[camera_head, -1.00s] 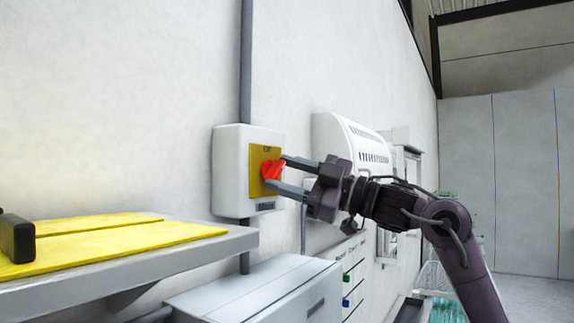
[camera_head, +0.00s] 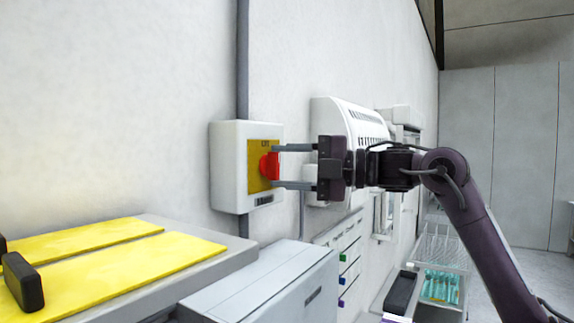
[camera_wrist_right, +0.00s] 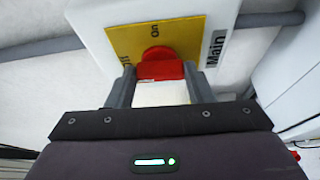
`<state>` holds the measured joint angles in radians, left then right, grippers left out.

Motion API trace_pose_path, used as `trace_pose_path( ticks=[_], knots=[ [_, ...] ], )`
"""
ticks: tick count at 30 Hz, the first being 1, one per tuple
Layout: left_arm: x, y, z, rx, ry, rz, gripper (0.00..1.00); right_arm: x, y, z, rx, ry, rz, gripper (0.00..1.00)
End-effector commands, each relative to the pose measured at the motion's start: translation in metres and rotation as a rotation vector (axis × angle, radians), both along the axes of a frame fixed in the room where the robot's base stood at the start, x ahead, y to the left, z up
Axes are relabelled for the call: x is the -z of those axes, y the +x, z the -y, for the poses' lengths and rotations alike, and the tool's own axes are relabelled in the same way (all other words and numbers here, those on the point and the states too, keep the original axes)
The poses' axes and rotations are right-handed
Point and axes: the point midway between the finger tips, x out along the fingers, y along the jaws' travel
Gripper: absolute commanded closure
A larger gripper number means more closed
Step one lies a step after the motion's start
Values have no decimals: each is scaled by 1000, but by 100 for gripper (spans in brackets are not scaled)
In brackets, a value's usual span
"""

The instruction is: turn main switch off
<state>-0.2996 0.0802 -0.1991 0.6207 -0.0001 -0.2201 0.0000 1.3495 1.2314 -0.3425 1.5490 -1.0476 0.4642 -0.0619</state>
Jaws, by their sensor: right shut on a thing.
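The main switch is a white box (camera_head: 228,170) on the wall with a yellow plate (camera_head: 256,158) and a red knob (camera_head: 270,166). My left gripper is not in view.
A grey bench (camera_head: 245,252) with yellow panels (camera_head: 125,268) and black handles stands at lower left. A light grey box (camera_head: 255,285) is below the switch. A white vented unit (camera_head: 345,118) is on the wall behind my gripper.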

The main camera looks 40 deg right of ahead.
Motion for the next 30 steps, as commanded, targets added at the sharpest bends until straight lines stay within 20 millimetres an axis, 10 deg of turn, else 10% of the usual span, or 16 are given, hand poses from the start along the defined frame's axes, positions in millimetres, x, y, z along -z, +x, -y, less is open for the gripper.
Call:
trace_pose_path(
  ticks=[19, 20, 24, 30],
  knots=[
    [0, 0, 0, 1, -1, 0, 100, 1, 0, -1, 0, -51, 17, 76],
    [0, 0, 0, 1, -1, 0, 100, 1, 0, -1, 0, -51, 17, 52],
    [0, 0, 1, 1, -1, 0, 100, 1, 0, 0, 0, -50, 18, 33],
    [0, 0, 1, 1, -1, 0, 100, 0, 0, 0, 0, -49, 18, 31]
  ],
)
